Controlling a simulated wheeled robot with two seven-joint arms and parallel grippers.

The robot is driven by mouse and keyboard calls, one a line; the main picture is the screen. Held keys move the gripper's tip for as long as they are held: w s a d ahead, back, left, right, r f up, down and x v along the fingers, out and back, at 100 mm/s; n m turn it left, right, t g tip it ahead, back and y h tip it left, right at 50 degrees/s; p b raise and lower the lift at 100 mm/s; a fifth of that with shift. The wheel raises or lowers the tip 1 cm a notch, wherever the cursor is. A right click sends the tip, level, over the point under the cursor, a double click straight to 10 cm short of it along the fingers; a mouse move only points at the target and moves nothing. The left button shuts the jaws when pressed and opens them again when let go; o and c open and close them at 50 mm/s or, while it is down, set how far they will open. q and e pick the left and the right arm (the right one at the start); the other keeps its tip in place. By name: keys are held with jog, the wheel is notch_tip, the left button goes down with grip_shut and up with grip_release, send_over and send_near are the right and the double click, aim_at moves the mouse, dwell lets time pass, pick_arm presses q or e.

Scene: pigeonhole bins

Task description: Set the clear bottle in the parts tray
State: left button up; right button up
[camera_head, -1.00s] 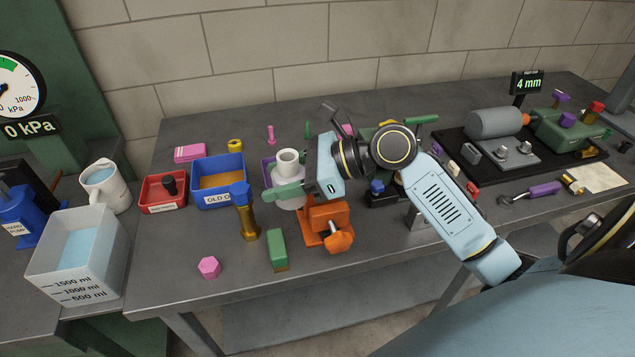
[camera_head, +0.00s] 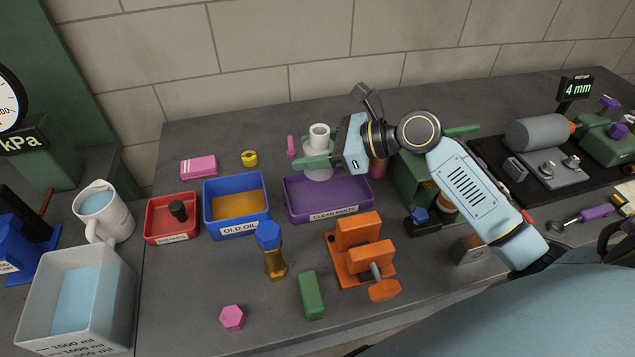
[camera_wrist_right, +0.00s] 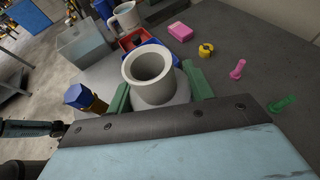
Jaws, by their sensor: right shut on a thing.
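The clear bottle, whitish with a wide open neck (camera_head: 320,140), is upright between the green fingers of my right gripper (camera_head: 318,166). It also fills the middle of the right wrist view (camera_wrist_right: 148,68). My right gripper is shut on its body. The purple parts tray (camera_head: 362,202), labelled CLEAN PARTS, stands on the bench and looks empty where it shows. In the head view the bottle overlaps the tray's back rim; I cannot tell its exact height or whether it is over the tray. My left gripper is not in view.
A blue OLD OIL tray (camera_head: 207,212) and a red tray (camera_head: 151,228) stand left of the purple tray. In front are an orange vise (camera_head: 357,240), a blue-topped brass bolt (camera_head: 274,262) and a green block (camera_head: 311,295). A pink bolt (camera_head: 291,146) stands behind.

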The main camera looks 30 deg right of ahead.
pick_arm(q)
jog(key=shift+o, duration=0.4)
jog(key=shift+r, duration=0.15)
pick_arm(e)
jog(key=w+d+f+m+h, duration=0.1)
jog(key=w+d+f, duration=0.1)
jog(key=w+d, duration=0.1)
jog(key=b, duration=0.2)
send_over(321, 195)
jog(key=shift+t, duration=0.4)
notch_tip(321, 195, down, 6)
jog(key=shift+f, duration=0.45)
notch_tip(321, 195, down, 3)
jog(key=shift+w+f+b, duration=0.1)
jog(key=shift+f+b, duration=0.05)
jog(key=shift+b, duration=0.25)
jog(key=shift+f, duration=0.1)
jog(key=o, duration=1.1)
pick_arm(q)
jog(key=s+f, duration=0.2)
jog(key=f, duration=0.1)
